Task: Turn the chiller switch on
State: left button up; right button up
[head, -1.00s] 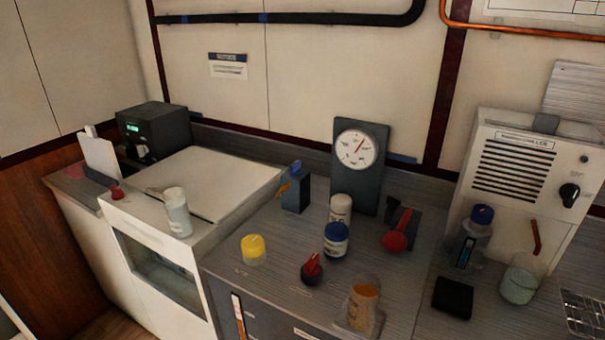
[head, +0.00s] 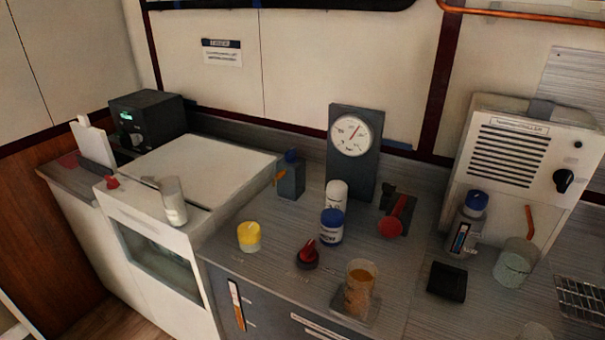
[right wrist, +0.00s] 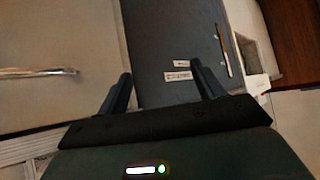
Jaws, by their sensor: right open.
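The chiller (head: 515,165) is a cream box with dark vent slots and a label above them, at the right of the head view. A black rotary knob (head: 563,181) sits on its right front face, with a small dark dot above it. Which way the knob is set is too small to read. Neither gripper shows in the head view. My right gripper (right wrist: 163,88) shows in the right wrist view, open and empty, with a dark cabinet front (right wrist: 172,40) beyond its fingers. It is not near the chiller there.
A blue-capped bottle (head: 466,225), a beaker (head: 515,262) with an orange stick and a black block (head: 447,281) stand before the chiller. A wire rack (head: 580,300) lies at right. A gauge (head: 351,150), jars and an amber beaker (head: 359,288) crowd the middle counter.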

aim_at(562, 178)
jog(key=z, duration=1.6)
jog(key=k+j+z, duration=0.1)
jog(key=z, duration=0.65)
jog(key=k+j, duration=0.05)
